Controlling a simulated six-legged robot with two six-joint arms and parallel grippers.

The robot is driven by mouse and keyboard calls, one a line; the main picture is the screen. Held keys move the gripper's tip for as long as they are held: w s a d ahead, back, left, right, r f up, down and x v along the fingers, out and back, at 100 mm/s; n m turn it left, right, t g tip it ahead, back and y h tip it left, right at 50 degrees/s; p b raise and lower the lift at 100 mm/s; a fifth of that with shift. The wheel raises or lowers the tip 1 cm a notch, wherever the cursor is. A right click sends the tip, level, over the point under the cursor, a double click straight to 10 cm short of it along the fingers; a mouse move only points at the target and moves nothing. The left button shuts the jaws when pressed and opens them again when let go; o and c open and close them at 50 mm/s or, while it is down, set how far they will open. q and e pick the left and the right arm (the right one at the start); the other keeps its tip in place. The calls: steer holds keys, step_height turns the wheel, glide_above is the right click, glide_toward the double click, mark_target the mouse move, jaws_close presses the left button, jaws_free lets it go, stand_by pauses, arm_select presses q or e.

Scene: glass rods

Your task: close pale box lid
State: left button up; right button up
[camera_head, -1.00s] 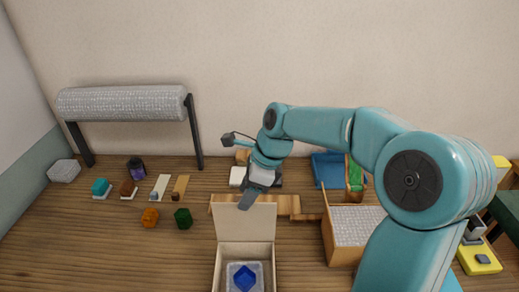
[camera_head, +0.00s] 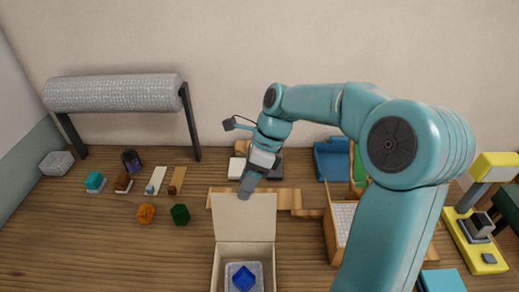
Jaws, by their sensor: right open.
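The pale box (camera_head: 245,249) stands at the bottom centre of the head view. Its lid (camera_head: 244,218) is up, raised at the back edge of the box. Inside the box lies a blue faceted piece (camera_head: 243,279) in a clear container. My right gripper (camera_head: 245,190) is at the top edge of the raised lid, pointing down. It is open and holds nothing that I can see. Whether it touches the lid I cannot tell. My left gripper is not in view.
Small items, including an orange piece (camera_head: 146,213) and a green block (camera_head: 180,214), lie left of the box. A roll on a black stand (camera_head: 115,93) is at back left. A wooden box (camera_head: 334,236) stands to the right, and a yellow device (camera_head: 478,240) at far right.

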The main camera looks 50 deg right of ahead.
steer(key=v, duration=0.7)
steer(key=shift+r, duration=0.2)
steer(key=shift+s, duration=0.1)
